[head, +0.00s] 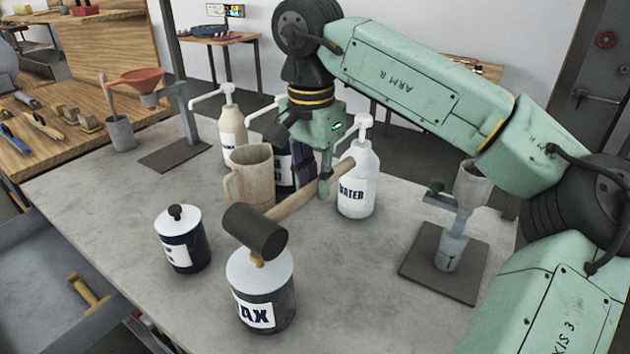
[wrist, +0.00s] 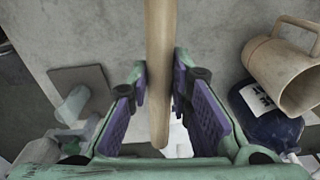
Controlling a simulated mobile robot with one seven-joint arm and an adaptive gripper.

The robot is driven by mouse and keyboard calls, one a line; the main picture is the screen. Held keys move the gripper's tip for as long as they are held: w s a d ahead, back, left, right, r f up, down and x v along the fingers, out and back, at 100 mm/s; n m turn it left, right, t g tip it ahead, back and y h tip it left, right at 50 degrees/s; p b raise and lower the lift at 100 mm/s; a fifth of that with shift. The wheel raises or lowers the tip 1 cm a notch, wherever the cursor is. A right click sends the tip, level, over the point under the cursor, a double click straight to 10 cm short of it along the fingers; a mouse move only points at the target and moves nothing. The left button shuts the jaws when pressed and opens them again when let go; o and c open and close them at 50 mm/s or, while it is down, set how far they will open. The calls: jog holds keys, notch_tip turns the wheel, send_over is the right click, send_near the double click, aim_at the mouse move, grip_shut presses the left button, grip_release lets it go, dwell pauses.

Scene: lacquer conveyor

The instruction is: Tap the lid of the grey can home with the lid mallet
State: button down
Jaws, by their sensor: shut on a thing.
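The lid mallet has a dark cylindrical head (head: 255,232) and a pale wooden handle (head: 296,203), which also shows in the wrist view (wrist: 159,40). My gripper (head: 325,188) is shut on the handle, with its purple pads on either side in the wrist view (wrist: 160,92). The grey can (head: 283,312), its label ending in "AX", stands upright at the front. Its pale lid (head: 278,272) has a brass knob (head: 257,262), partly hidden by the mallet head. The head is right over the knob; I cannot tell whether they touch. The lid's seating is unclear.
A dark can with a black knob (head: 183,248) stands left of the grey can. A tan jug (head: 252,178), a white "WATER" pump bottle (head: 358,185) and a dark blue container (head: 290,172) stand close to my gripper. A funnel stand (head: 440,272) is at right.

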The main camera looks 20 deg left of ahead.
jog(key=shift+r, duration=3)
jog(key=shift+f, duration=0.1)
